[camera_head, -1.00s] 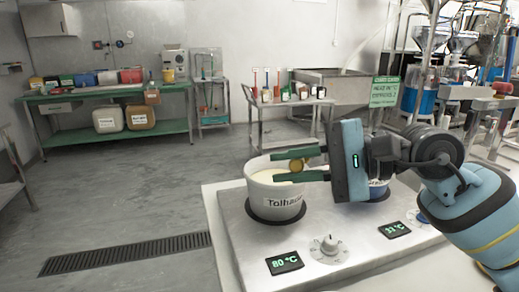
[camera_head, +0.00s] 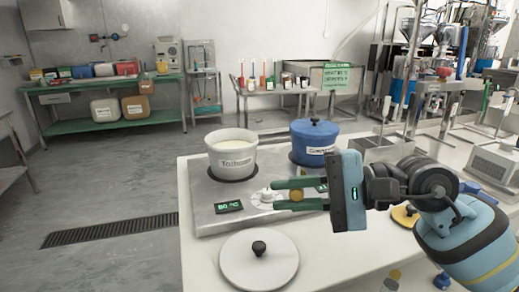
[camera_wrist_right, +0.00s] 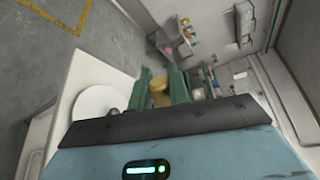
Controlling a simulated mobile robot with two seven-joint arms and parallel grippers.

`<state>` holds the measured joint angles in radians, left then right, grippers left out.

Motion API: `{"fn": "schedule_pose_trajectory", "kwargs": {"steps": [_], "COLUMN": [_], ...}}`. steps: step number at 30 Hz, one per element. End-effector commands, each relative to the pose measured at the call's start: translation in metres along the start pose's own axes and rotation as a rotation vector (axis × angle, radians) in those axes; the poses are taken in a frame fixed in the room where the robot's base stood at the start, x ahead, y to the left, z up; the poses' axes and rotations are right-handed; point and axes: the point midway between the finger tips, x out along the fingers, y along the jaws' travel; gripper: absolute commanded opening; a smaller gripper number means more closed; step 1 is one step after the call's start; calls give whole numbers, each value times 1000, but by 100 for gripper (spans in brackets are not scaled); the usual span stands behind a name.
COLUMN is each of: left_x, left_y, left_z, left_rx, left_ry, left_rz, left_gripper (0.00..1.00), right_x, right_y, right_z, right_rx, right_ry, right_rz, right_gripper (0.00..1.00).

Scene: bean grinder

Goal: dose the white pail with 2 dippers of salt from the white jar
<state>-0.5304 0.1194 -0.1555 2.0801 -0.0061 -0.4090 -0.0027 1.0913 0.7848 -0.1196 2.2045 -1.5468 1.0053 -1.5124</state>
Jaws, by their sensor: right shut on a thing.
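The white pail (camera_head: 232,163) stands open and upright on the grey hot plate, with pale contents near its rim. My right gripper (camera_head: 275,193) is in front of the hot plate's dial side, lower and to the right of the pail. Its green fingers are shut on a small round brass-yellow thing (camera_head: 296,195), which also shows between the fingers in the right wrist view (camera_wrist_right: 159,92). I cannot tell whether it is part of a dipper. Small jars (camera_head: 288,82) stand on the back cart; I cannot tell which is the white salt jar. My left gripper is not in view.
A blue lidded pot (camera_head: 313,140) stands on the hot plate (camera_head: 205,195) right of the pail. A white lid with a black knob (camera_head: 285,262) lies on the front of the table. A green shelf bench (camera_head: 110,125) stands at the back left. Open floor lies to the left.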

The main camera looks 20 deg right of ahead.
Motion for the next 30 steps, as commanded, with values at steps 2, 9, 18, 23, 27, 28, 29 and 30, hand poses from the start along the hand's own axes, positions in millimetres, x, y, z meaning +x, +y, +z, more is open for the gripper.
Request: {"fn": "schedule_pose_trajectory", "kwargs": {"steps": [2,9,18,23,27,28,29,30], "left_x": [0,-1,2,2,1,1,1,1], "left_y": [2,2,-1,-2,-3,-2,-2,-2], "left_z": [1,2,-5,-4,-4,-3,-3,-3], "left_rx": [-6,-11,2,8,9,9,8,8], "left_ry": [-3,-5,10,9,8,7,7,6], "left_rz": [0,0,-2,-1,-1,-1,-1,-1], "left_gripper": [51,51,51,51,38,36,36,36], "right_x": [0,-10,-30,-35,-36,-36,-36,-36], "right_y": [23,84,139,148,150,149,149,149], "right_z": [0,2,5,6,6,6,6,6], "right_rx": [9,18,23,22,21,21,21,21], "right_ry": [-4,27,101,119,121,121,121,121], "right_rz": [-6,-27,-27,-24,-24,-24,-24,-23], "right_gripper": [0,0,0,0,0,0,0,0]}}
